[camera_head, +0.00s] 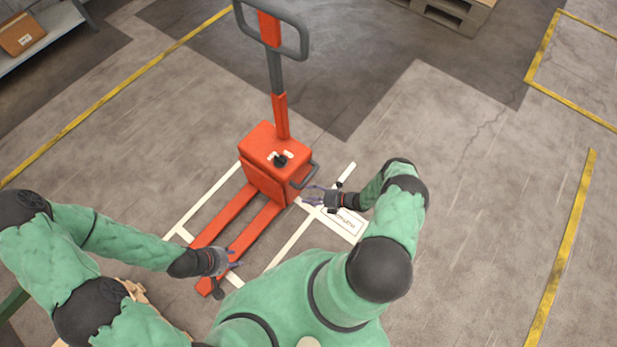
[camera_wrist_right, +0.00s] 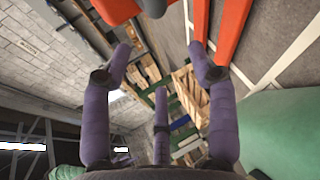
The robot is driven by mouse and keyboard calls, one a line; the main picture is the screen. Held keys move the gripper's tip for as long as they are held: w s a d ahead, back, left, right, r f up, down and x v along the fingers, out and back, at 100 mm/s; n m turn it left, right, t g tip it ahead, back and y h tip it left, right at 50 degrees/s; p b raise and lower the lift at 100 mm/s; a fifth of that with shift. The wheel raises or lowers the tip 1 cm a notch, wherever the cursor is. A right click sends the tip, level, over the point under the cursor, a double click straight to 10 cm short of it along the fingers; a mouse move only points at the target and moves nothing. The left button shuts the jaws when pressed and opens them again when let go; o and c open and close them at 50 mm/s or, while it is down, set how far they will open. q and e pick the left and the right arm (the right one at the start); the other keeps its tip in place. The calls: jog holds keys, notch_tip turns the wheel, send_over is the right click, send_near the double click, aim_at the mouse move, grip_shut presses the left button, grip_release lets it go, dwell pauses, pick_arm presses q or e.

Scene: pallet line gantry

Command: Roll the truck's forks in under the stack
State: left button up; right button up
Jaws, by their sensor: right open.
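The orange-red pallet truck (camera_head: 268,160) stands upright in the middle of the head view, its tiller handle (camera_head: 270,30) rising away from me. Its two forks (camera_head: 225,217) point down-left along the floor. In the right wrist view a fork (camera_wrist_right: 228,32) shows at the top. My right gripper (camera_head: 312,196) is open and empty, close beside the truck body and its dark side handle (camera_head: 306,176); contact cannot be told. My left gripper (camera_head: 234,262) is above the fork tips; its finger state is unclear. The stack is mostly hidden behind my left arm; a wooden edge (camera_head: 137,291) shows.
White lines frame the truck on the floor. A shelf with a cardboard box (camera_head: 21,34) stands at the upper left. A wooden pallet (camera_head: 452,12) lies at the top right. Wooden pieces (camera_wrist_right: 190,95) show in the right wrist view. Floor on the right is clear.

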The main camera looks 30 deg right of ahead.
aim_at(310, 177)
jog(key=d+f+m+t+h, duration=0.1)
jog(key=d+m+t+h, duration=0.25)
jog(key=d+m, duration=0.4)
jog(key=shift+n+t, duration=0.45)
jog(key=shift+n, duration=0.3)
jog(key=b+x, duration=0.1)
jog(key=x, duration=0.2)
jog(key=b+x, duration=0.1)
jog(key=x, duration=0.3)
jog(key=d+b+x, duration=0.1)
jog(key=x, duration=0.2)
jog(key=shift+w, duration=0.45)
grip_shut()
jog(key=shift+s+a, duration=0.1)
